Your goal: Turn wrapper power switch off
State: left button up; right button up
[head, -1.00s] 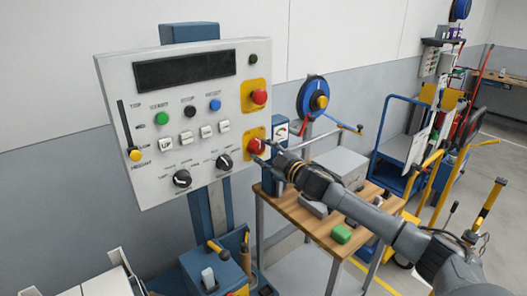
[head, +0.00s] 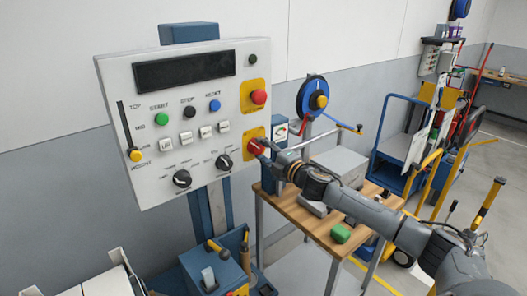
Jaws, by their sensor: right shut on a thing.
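The wrapper control panel (head: 205,150) is a white box on a blue post, with a dark display, buttons, rocker switches and knobs. A red rotary switch (head: 254,147) sits on a yellow plate at the panel's lower right. My right gripper (head: 262,147) reaches in from the right and is shut on the red switch. Its fingers partly hide the switch, so the exact handle angle is hard to read. A separate red button (head: 259,97) on a yellow plate sits above it, untouched. My left gripper is not in view.
A wooden bench (head: 312,222) with a grey box and a green item (head: 341,233) stands below my right arm. A blue strap reel (head: 313,96) is behind it. A blue cart (head: 398,147) stands at the right.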

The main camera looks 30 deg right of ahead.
jog(key=shift+n, duration=0.4)
jog(key=o, duration=1.2)
jog(key=shift+c, duration=0.2)
jog(key=s, duration=1.2)
jog(key=shift+d, duration=0.45)
